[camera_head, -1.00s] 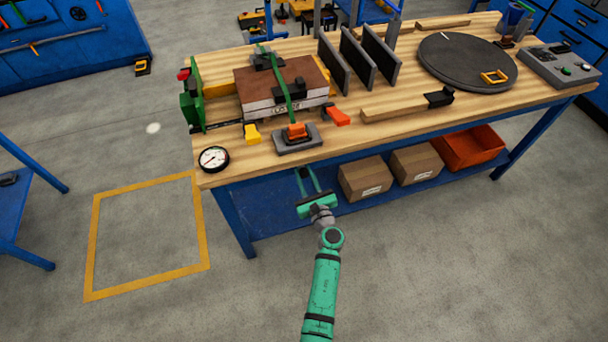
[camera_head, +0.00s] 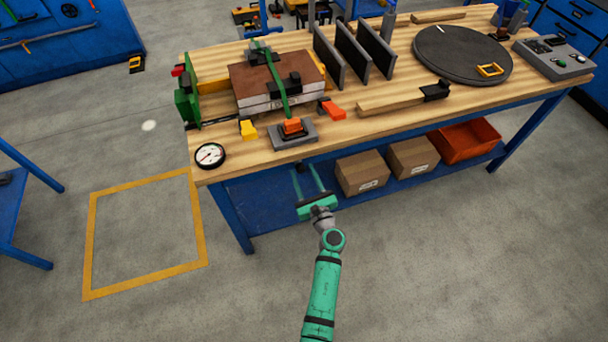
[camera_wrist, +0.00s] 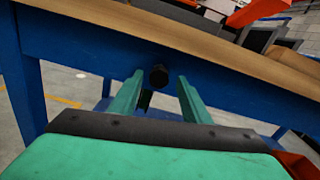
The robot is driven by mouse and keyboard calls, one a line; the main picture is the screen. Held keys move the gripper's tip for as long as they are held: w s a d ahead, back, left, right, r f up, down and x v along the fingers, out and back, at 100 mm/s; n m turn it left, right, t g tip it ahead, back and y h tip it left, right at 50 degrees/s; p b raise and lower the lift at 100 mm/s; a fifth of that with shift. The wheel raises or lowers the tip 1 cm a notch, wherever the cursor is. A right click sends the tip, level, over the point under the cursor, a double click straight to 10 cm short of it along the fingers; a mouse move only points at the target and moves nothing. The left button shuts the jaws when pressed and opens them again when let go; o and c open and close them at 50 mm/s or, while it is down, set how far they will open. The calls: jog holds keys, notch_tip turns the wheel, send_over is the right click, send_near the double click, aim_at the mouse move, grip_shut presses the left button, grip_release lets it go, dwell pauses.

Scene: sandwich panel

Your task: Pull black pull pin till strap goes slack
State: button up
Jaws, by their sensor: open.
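A round black knob (camera_wrist: 158,76), which looks like the pull pin, sticks out from the blue front rail of the workbench in the wrist view. My gripper (camera_wrist: 158,82) is open, its two green fingers on either side of the knob in the picture. I cannot tell how far apart they are in depth. In the head view my gripper (camera_head: 306,166) is at the bench's front edge, fingers pointing toward the rail; the knob cannot be made out there. A green strap (camera_head: 275,85) runs over the brown-topped panel stack (camera_head: 252,82) and looks drawn down over it.
The wooden bench top (camera_head: 350,125) overhangs just above my fingers. An orange-topped block (camera_head: 293,130) and a round gauge (camera_head: 210,156) sit near its front edge. Cardboard boxes (camera_head: 362,172) and an orange bin (camera_head: 465,143) stand on the lower shelf. The floor in front is clear.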

jog(key=shift+s, duration=0.1)
jog(key=v, duration=1)
jog(key=shift+s, duration=0.3)
jog(key=shift+d, duration=0.15)
jog(key=s+a+r+n+h, duration=0.1)
jog(key=s+r+n, duration=0.3)
jog(key=s+n, duration=0.6)
jog(key=s+a+r+n+g+h, duration=0.1)
jog(key=s+a+r+n+h, duration=0.1)
jog(key=s+n, duration=0.8)
jog(key=s+a+r+n+h, duration=0.1)
jog(key=s+r+n, duration=0.4)
jog(key=s+n, duration=0.5)
jog(key=s+h, duration=0.1)
jog(key=s, duration=0.5)
jog(key=shift+a+r+g+h, duration=0.15)
jog(key=shift+r+g+h, duration=0.15)
jog(key=shift+h, duration=0.1)
jog(key=shift+w, duration=0.15)
